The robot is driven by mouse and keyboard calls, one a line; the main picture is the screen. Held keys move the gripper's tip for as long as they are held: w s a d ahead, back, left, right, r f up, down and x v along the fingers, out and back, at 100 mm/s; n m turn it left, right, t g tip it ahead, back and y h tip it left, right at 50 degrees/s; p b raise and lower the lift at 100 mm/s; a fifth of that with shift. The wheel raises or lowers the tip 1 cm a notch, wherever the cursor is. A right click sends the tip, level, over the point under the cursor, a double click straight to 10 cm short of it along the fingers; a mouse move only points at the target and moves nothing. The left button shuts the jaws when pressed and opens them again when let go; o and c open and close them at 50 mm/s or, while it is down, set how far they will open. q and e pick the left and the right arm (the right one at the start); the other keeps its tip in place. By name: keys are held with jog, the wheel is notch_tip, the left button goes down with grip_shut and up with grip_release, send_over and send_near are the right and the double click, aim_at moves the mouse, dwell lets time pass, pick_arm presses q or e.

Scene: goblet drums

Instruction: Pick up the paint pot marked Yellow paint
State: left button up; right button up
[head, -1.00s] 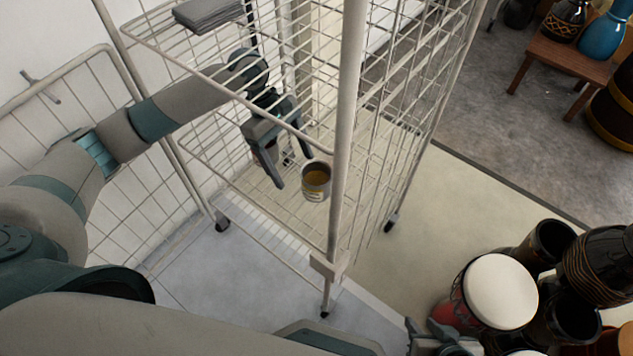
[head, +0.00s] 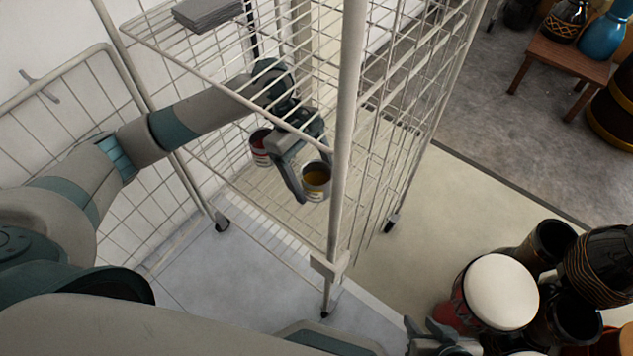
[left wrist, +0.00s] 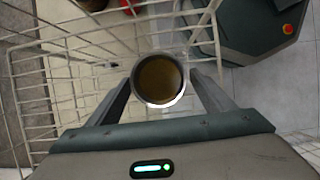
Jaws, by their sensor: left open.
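The paint pot with yellow-brown paint (head: 316,181) stands on the lower wire shelf of the rolling cage, near its front post. Its label is too small to read. In the left wrist view the pot (left wrist: 159,80) sits between the fingertips, seen from above. My left gripper (head: 314,178) is open, with its fingers on either side of the pot; I cannot tell whether they touch it. A second pot with a red label (head: 261,148) stands behind and to the left on the same shelf. My right gripper (head: 440,338) shows partly at the bottom edge, beside the drums.
The wire cage (head: 345,130) has a front post close to the pot and an upper shelf holding grey folded cloth (head: 207,13). Several goblet drums (head: 501,291) crowd the lower right. A wooden bench (head: 562,62) with vases stands at the back right.

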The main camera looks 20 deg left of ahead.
pick_arm(q)
jog(key=shift+s+d+f, duration=0.2)
jog(key=shift+d+f, duration=0.2)
jog(key=shift+f, duration=0.2)
jog(key=c, duration=1.3)
